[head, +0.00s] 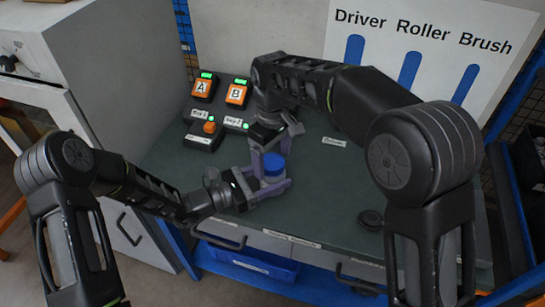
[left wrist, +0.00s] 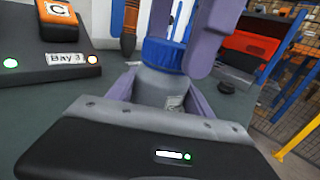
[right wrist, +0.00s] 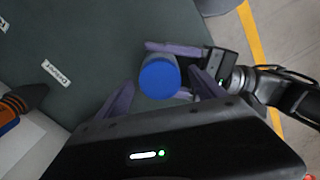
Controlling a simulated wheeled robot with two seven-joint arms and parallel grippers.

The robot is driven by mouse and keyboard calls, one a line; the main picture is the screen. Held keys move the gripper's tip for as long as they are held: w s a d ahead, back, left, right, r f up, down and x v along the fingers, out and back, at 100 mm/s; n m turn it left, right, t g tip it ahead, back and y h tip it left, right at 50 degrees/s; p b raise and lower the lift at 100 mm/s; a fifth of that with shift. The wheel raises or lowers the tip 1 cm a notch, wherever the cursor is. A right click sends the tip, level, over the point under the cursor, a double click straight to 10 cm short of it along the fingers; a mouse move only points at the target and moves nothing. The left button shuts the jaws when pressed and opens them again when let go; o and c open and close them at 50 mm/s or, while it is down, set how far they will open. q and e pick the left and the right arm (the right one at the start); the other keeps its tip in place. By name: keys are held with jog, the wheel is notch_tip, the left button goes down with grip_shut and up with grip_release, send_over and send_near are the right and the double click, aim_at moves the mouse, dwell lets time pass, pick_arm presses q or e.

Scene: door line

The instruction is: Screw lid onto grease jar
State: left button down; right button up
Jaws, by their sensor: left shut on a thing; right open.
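The grease jar (head: 270,182) is a grey jar standing upright on the bench, with the blue lid (head: 273,164) on its top. My left gripper (head: 268,187) is shut around the jar body from the left. In the left wrist view the jar body (left wrist: 158,88) sits between its purple fingers, below the blue lid (left wrist: 163,54). My right gripper (head: 273,146) is open above, with its purple fingers on either side of the lid. In the right wrist view the round lid top (right wrist: 158,78) lies between the open fingertips. I cannot tell how tightly the lid sits.
A dark round object (head: 370,219) lies on the right of the bench. A blue bin (head: 250,262) sits below the front edge.

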notch_tip(320, 180, up, 7)
jog(key=shift+r, duration=0.2)
pick_arm(q)
jog(key=shift+c, duration=1.6)
grip_release()
pick_arm(e)
jog(key=shift+f, duration=0.1)
pick_arm(q)
jog(key=b+v, duration=0.1)
jog(key=v, duration=0.5)
jog(key=shift+s+a+b, duration=0.1)
jog(key=shift+a+b, duration=0.2)
jog(key=shift+b, duration=0.1)
pick_arm(e)
jog(key=shift+f, duration=0.8)
pick_arm(q)
jog(key=shift+s+a, duration=0.35)
jog(key=shift+a, duration=0.15)
